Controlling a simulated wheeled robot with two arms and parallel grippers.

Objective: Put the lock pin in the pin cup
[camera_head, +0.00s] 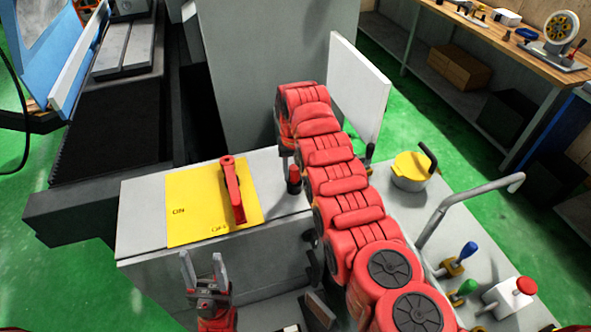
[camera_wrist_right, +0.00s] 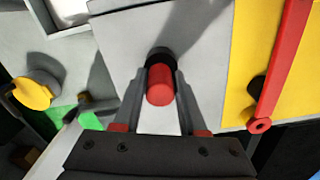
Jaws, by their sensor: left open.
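The lock pin appears to be the red cylinder (camera_head: 293,181) with a black collar at its base, upright on the grey cabinet top right of the yellow plate. In the right wrist view the pin's red end (camera_wrist_right: 160,85) lies between the two fingers of my right gripper (camera_wrist_right: 161,80). The fingers flank it closely; I cannot tell whether they press on it. In the head view my right arm hides most of that gripper. My left gripper (camera_head: 204,262) is open and empty, in front of the cabinet. I cannot make out the pin cup for sure.
The yellow ON/OFF plate (camera_head: 186,210) carries a red lever (camera_head: 234,190). A yellow round part (camera_head: 410,172) with a black handle, a bent grey pipe (camera_head: 450,208), a blue knob (camera_head: 468,250) and a red button (camera_head: 526,286) stand to the right. A white panel (camera_head: 357,90) rises behind my arm.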

